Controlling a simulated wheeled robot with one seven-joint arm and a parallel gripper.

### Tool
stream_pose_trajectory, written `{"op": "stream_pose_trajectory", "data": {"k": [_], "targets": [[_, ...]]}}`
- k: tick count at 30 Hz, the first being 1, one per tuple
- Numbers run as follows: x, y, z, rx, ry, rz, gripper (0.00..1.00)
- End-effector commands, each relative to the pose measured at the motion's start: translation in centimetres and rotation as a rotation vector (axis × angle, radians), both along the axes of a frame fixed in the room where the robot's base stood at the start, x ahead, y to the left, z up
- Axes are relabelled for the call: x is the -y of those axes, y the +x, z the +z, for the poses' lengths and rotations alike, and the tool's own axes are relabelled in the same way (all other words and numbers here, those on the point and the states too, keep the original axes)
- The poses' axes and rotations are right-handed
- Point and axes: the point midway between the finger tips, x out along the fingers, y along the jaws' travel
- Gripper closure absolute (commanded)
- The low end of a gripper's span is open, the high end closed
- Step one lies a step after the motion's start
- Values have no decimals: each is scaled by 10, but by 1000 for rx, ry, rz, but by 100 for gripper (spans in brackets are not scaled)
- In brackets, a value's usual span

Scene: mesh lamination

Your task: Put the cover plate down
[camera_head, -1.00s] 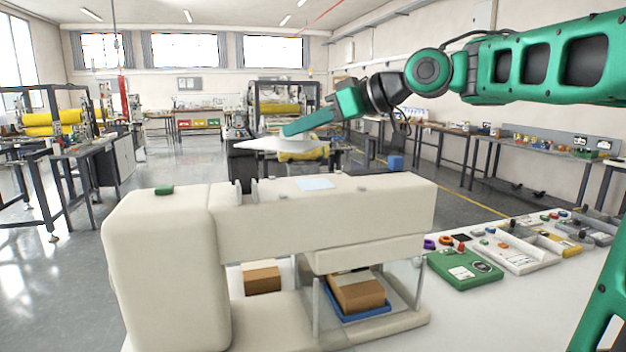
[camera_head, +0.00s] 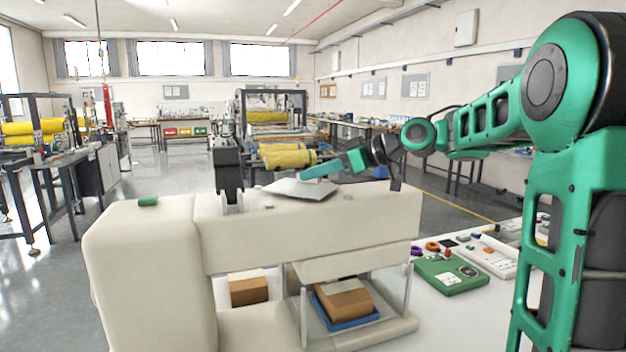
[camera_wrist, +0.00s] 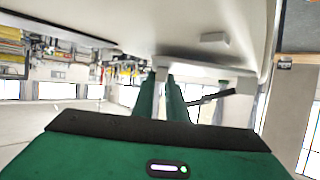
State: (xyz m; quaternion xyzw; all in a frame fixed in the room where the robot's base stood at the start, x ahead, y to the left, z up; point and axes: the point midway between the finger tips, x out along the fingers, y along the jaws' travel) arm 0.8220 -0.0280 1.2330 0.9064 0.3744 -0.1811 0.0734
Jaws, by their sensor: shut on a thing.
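The cover plate (camera_head: 298,189) is a flat, pale grey sheet in the head view, over the top of the cream machine (camera_head: 310,228). My gripper (camera_head: 305,176) reaches in from the right and is shut on the plate's edge. I cannot tell whether the plate touches the machine top or hovers just above it. In the wrist view, my two green fingers (camera_wrist: 163,84) end at a pale edge, likely the plate (camera_wrist: 190,63). The machine's large cream surface fills the upper part there.
A dark bracket (camera_head: 228,172) stands at the machine top's left. A green button (camera_head: 148,201) and small raised parts sit on top. Brown boxes (camera_head: 345,298) lie in the lower bay. A green device (camera_head: 450,273) and trays occupy the table at right.

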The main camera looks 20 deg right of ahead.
Motion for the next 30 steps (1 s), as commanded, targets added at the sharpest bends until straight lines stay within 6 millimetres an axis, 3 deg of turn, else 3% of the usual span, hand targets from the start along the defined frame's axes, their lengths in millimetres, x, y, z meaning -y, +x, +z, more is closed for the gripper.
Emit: {"op": "stream_pose_trajectory", "data": {"k": [9, 10, 12, 23, 30], "targets": [[-1, 0, -9, 1, 0, 1, 100], [-1, 0, -10, 0, 0, 1, 83], [-1, 0, -10, 0, 0, 2, 69], [0, -2, -8, 0, 0, 1, 69], [23, -24, 5, 2, 0, -1, 69]]}}
